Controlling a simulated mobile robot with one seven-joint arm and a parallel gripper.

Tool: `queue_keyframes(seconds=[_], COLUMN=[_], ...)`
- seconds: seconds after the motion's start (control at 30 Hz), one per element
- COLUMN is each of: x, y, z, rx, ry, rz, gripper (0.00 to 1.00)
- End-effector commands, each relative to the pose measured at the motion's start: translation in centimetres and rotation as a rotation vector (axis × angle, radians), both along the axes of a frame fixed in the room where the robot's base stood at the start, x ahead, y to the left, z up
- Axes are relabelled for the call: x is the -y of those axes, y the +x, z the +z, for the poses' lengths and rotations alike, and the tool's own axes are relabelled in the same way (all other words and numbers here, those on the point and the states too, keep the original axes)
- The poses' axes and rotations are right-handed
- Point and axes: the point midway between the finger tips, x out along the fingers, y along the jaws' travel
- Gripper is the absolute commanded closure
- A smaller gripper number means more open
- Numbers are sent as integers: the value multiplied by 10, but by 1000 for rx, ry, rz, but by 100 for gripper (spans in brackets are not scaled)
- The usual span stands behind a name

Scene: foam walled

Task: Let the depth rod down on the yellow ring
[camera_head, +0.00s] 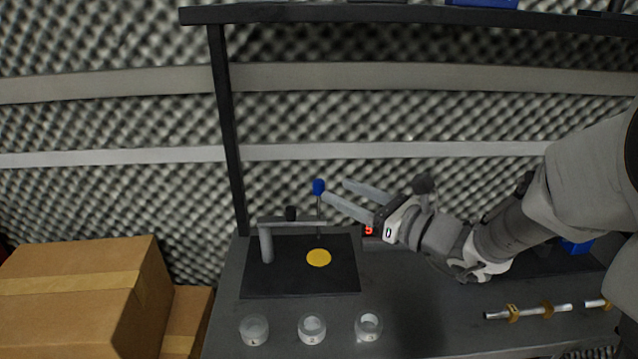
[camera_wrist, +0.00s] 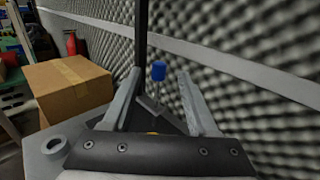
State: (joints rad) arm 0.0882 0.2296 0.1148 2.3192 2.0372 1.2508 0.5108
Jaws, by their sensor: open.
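The depth rod (camera_head: 318,213) is thin and upright with a blue knob (camera_head: 318,186) on top. It passes through the grey arm of a small stand (camera_head: 266,243) and its lower end hangs above the black base plate. A yellow disc (camera_head: 318,257), the only yellow round mark on the plate, lies below it. My gripper (camera_head: 334,189) is open, its fingers pointing left towards the knob, close to it. In the wrist view the blue knob (camera_wrist: 159,70) appears between the two fingers, beyond or level with their tips. I cannot tell whether either finger touches it.
Three clear cups (camera_head: 312,329) stand along the bench front. A red-lit display (camera_head: 368,230) sits beside the plate, under my gripper. Metal rods with yellow-brown collars (camera_head: 528,311) lie at right. A dark post (camera_head: 227,130) rises behind the stand. Cardboard boxes (camera_head: 80,295) are at left.

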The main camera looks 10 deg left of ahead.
Motion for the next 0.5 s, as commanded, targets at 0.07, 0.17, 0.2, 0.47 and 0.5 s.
queue_keyframes(seconds=[0.07, 0.17, 0.2, 0.47, 0.5], x=[-16, -32, -37, -56, -57], y=[8, 17, 20, 32, 33], z=[-1, -1, -1, 0, 0], rx=[1, 0, 1, 1, 1], ry=[1, 0, 1, -1, -1], rz=[5, 4, 5, 1, 1], gripper=[41, 41, 41, 41, 41])
